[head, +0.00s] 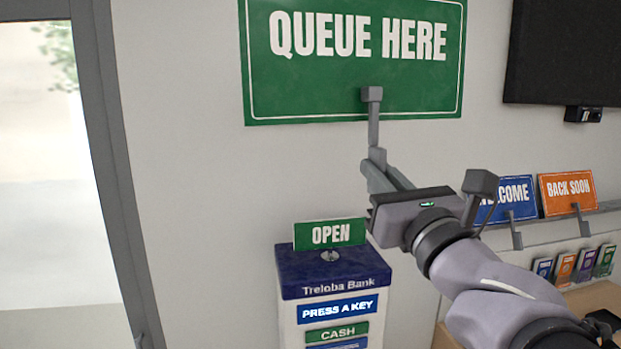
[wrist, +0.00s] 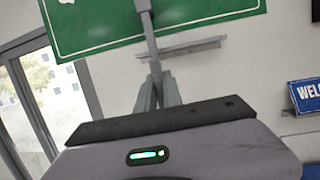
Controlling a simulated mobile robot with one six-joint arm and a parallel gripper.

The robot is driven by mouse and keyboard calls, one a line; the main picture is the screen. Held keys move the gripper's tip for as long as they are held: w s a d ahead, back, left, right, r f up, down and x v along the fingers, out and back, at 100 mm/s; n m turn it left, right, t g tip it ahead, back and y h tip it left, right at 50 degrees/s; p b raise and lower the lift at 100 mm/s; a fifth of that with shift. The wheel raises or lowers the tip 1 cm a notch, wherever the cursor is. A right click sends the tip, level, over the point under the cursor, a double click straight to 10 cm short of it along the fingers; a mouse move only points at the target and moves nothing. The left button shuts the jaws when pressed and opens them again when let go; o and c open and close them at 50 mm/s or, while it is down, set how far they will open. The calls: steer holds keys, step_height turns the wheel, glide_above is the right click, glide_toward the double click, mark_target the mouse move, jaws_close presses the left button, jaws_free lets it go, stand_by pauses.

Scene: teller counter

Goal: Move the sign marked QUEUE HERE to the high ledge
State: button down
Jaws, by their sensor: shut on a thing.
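The green sign marked QUEUE HERE (head: 352,80) is at the top of the head view, its upper edge cut off. A grey clip and stem (head: 373,122) run down from its lower edge. My gripper (head: 377,162) is shut on this stem below the sign, holding it up in front of the wall. In the wrist view the sign's green board (wrist: 95,22) fills the top, and my gripper's fingers (wrist: 157,92) close around the stem. A narrow grey ledge (wrist: 185,49) shows on the wall behind the stem in the wrist view; the sign partly hides this area in the head view.
A ticket machine (head: 333,277) with a small OPEN sign (head: 330,234) stands below the sign. A lower shelf at right holds a blue WELCOME sign (head: 512,197) and an orange BACK SOON sign (head: 567,191). A dark screen (head: 565,50) hangs upper right.

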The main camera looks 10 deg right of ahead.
mark_target(375, 115)
steer(key=shift+r, duration=0.55)
steer(key=shift+m+h, duration=0.5)
steer(key=shift+h, duration=0.2)
steer(key=r, duration=0.6)
steer(key=shift+w+a+r, duration=0.1)
steer(key=shift+a+r, duration=0.1)
steer(key=shift+r, duration=0.1)
steer(key=shift+w+t, duration=0.1)
steer(key=shift+t, duration=0.2)
